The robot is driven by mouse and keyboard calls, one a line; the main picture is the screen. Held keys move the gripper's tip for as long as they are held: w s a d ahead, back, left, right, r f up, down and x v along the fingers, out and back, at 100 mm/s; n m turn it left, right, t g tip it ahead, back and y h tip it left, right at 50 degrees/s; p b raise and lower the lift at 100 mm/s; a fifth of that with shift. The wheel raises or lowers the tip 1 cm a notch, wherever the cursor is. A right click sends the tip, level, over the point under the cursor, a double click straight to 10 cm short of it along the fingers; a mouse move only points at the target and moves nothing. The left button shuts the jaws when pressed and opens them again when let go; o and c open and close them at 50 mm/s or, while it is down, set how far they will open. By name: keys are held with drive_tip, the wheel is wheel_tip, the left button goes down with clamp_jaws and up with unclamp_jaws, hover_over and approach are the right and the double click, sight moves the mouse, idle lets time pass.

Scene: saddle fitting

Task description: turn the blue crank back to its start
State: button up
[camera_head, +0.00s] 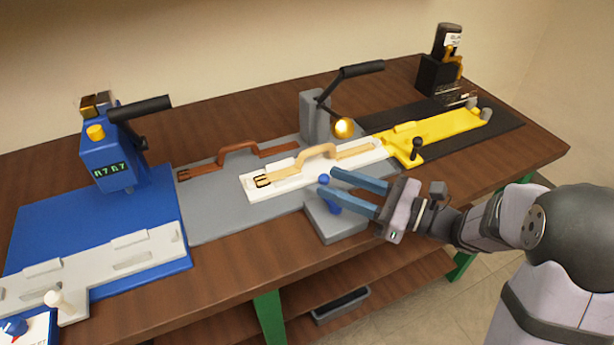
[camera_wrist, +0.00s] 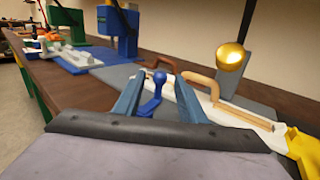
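The blue crank (camera_head: 324,180) has a round knob on a short arm. It stands on a grey block (camera_head: 343,225) at the table's front edge. My gripper (camera_head: 326,183) reaches in from the right with its two blue-grey fingers apart, one on each side of the crank. The wrist view shows the crank's knob (camera_wrist: 160,78) between the fingers, with a visible gap to each. The crank's lower part is partly hidden by the near finger in the head view.
A white fixture (camera_head: 251,190) with a tan strap (camera_head: 318,152) lies just behind the crank. A yellow slide (camera_head: 448,129) is to the right, and a blue press (camera_head: 106,160) is to the left.

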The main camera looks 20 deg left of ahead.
drive_tip(key=shift+w+a+p, duration=0.2)
drive_tip(key=shift+a+p, duration=0.15)
drive_tip(key=shift+a, duration=0.85)
drive_tip(key=shift+w+a+p, duration=0.15)
drive_tip(key=shift+a+p, duration=0.2)
drive_tip(key=shift+a, duration=0.9)
drive_tip(key=shift+w+a+p, duration=0.2)
drive_tip(key=shift+a+p, duration=0.15)
drive_tip(key=shift+a, duration=0.85)
clamp_jaws()
